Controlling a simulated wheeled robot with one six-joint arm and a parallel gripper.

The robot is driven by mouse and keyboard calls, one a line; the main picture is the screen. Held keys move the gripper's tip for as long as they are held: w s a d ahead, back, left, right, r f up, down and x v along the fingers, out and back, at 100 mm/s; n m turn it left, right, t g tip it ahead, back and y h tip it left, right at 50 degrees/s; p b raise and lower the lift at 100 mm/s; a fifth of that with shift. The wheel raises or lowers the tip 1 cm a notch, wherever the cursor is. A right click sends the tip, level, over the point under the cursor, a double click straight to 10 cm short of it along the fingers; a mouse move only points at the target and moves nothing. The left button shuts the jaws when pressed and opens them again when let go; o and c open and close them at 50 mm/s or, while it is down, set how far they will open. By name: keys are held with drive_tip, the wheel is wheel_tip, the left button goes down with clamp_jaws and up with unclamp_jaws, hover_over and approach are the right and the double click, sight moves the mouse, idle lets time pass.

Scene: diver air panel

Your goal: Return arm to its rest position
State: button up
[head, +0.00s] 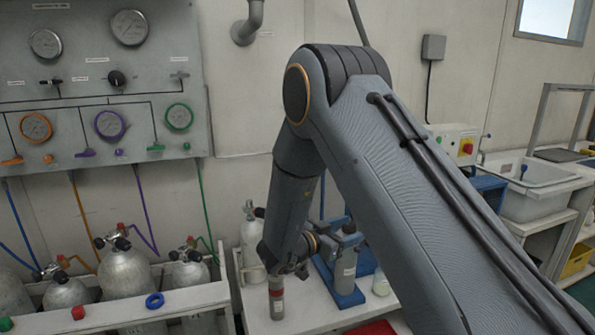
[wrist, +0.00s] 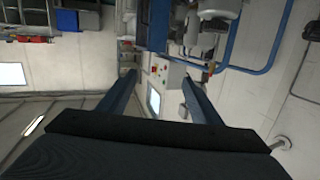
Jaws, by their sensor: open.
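My arm crosses the head view from the lower right, bends at a high elbow and drops to my wrist above the white bench (head: 312,312). My gripper's fingers are not clear there, in the clutter around the wrist. In the wrist view my gripper (wrist: 158,78) is open, with its two fingers spread wide and nothing between them. A small grey cylinder with a red band (head: 276,302) stands on the bench just below my wrist.
A gauge panel (head: 75,75) hangs on the left wall. Several silver air cylinders (head: 128,270) stand in a rack below it. A blue stand (head: 347,297) is on the bench beside my wrist. A sink (head: 535,198) is at the right.

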drive_tip(key=s+d+f+n+g+y+b, duration=0.2)
drive_tip(key=s+n+g+y, duration=0.3)
drive_tip(key=s, duration=1.1)
drive_tip(key=s+d+f+n+g+y+b, duration=0.2)
drive_tip(key=s+n+g+y, duration=0.3)
drive_tip(key=s, duration=1.1)
drive_tip(key=f+n+y, duration=0.1)
drive_tip(key=y, duration=0.2)
drive_tip(key=shift+s+f+b, duration=0.15)
drive_tip(key=shift+s+b, duration=0.05)
drive_tip(key=shift+b, duration=0.1)
drive_tip(key=shift+d, duration=0.1)
